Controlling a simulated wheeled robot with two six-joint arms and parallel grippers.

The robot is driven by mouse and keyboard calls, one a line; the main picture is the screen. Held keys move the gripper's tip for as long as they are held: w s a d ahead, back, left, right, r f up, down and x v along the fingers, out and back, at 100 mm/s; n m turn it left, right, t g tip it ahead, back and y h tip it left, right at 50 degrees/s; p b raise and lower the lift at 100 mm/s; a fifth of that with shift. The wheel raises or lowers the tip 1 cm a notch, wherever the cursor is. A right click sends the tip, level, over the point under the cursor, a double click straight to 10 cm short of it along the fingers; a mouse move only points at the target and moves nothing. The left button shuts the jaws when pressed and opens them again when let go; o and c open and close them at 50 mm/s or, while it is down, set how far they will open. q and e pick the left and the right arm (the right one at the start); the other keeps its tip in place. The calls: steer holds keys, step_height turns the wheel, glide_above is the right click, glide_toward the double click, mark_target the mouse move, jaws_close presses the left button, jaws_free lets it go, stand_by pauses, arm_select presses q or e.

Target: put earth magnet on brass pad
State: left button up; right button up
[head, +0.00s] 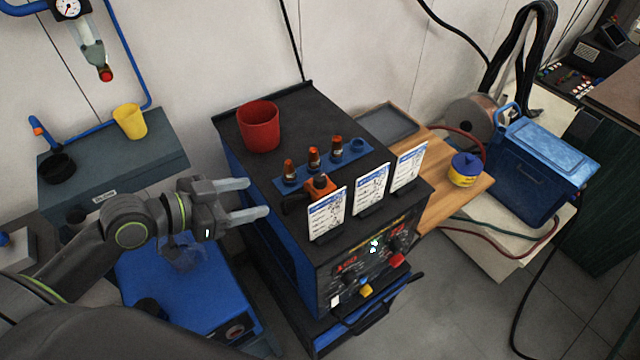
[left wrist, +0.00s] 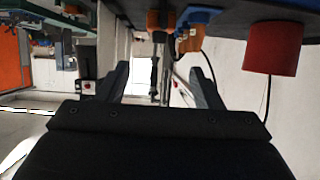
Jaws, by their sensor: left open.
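My left gripper (head: 259,198) is open and empty, beside the near-left edge of the black-topped welding machine (head: 225,118). Its two fingers also show apart in the left wrist view (left wrist: 160,70). An orange and black piece (head: 319,186) lies on the machine top, a short way right of the fingertips and behind the white cards. It may be the earth magnet, but I cannot be sure. A round yellow and blue piece (head: 465,170) sits on the wooden board (head: 440,205) at the right. I cannot make out a brass pad. My right gripper is not in view.
A red cup (head: 258,127) and a blue strip (head: 335,164) with several small orange-brown bottles stand on the machine. White cards (head: 327,215) line its front edge. A grey tray (head: 388,121) and a blue box (head: 540,165) are at the right. A yellow cup (head: 130,121) stands at the left.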

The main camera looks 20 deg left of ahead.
mark_target(312, 188)
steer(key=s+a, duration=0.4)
arm_select(q)
steer(key=p+x, duration=0.2)
steer(key=x, duration=0.8)
steer(key=shift+w+d+f, duration=0.1)
steer(key=shift+w+f, duration=0.1)
steer(key=shift+w, duration=0.15)
steer(key=shift+w+d+f, duration=0.35)
steer(key=shift+w+d+f+p, duration=0.2)
steer(key=shift+p, duration=0.1)
steer(key=p+x, duration=0.1)
steer(key=x, duration=0.2)
steer(key=shift+s+d+f, duration=0.1)
steer(key=shift+f, duration=0.15)
steer(key=shift+w+d+f, duration=0.2)
steer(key=shift+w+f, duration=0.05)
steer(key=shift+w, duration=0.15)
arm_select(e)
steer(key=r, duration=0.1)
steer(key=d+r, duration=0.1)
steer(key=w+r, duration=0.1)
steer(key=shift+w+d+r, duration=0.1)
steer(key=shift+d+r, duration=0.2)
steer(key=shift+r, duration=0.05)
arm_select(q)
steer(key=shift+c, duration=0.4)
